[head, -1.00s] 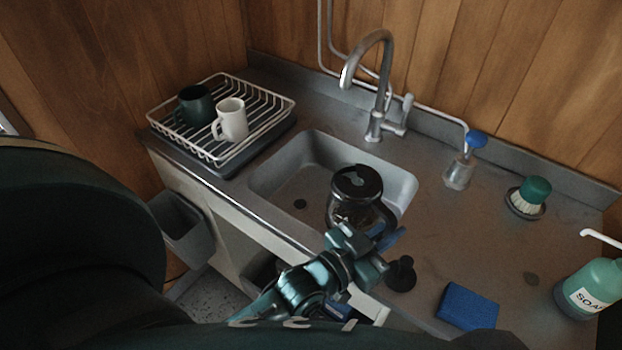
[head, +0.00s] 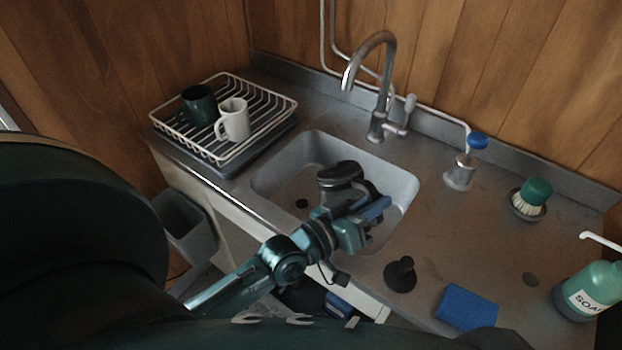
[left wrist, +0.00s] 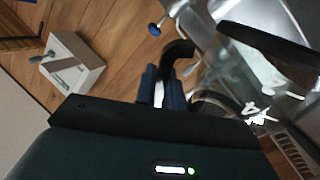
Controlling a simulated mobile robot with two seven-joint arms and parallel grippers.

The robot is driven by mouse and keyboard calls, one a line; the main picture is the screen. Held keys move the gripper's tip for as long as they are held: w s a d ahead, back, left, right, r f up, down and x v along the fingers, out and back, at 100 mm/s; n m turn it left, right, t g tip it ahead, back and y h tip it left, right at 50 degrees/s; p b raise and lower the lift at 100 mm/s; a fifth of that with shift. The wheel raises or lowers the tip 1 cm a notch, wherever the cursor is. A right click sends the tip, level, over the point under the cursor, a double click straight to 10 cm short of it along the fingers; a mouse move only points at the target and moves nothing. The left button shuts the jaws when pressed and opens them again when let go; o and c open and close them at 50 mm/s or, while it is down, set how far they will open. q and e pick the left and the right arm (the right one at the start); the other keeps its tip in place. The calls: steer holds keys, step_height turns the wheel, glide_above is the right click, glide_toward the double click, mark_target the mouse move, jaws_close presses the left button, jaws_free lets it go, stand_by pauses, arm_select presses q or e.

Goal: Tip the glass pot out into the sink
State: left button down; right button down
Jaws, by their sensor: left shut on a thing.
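The glass pot (head: 338,172) has a black lid and black handle. In the head view it is over the sink (head: 275,180), lid turned more edge-on, so it looks tilted. My left gripper (head: 374,210) is shut on the handle; its blue fingers and the wrist hide most of the glass. In the left wrist view, the fingers (left wrist: 163,88) are around the black handle (left wrist: 177,54), and the clear glass body (left wrist: 245,70) and dark lid (left wrist: 272,46) are to the right. I cannot tell whether anything is pouring. My right gripper is out of view.
The tap (head: 378,90) arches behind the sink. A dish rack (head: 190,148) with two mugs stands left. Right are a black plunger-like item (head: 400,274), blue sponge (head: 467,306), glass item with blue top (head: 462,170), green brush (head: 531,195) and soap bottle (head: 590,290).

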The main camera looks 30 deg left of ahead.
mark_target(354, 180)
arm_select(q)
steer(key=shift+w+a+r+n, duration=0.35)
steer(key=shift+a+r+n, duration=0.2)
steer(key=shift+a, duration=0.2)
steer(key=a+n, duration=0.2)
steer(key=shift+w+r+n, duration=0.35)
steer(key=shift+w+r, duration=0.05)
steer(key=shift+w+a+r+n+b, duration=0.1)
steer(key=shift+w+a+n+b, duration=0.2)
steer(key=shift+a+n+b, duration=0.45)
steer(key=shift+w+a+r+n, duration=0.1)
steer(key=shift+a+n, duration=0.05)
steer(key=shift+n, duration=0.3)
steer(key=w+a+r+n+p, duration=0.1)
steer(key=w+a+r+n, duration=0.1)
steer(key=a, duration=0.4)
steer(key=r+n, duration=0.1)
steer(key=n, duration=0.1)
steer(key=shift+w+r+n, duration=0.2)
steer(key=shift+w+n, duration=0.1)
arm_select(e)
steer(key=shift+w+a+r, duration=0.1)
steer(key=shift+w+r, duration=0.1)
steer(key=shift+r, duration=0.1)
arm_select(q)
steer(key=shift+a, duration=0.1)
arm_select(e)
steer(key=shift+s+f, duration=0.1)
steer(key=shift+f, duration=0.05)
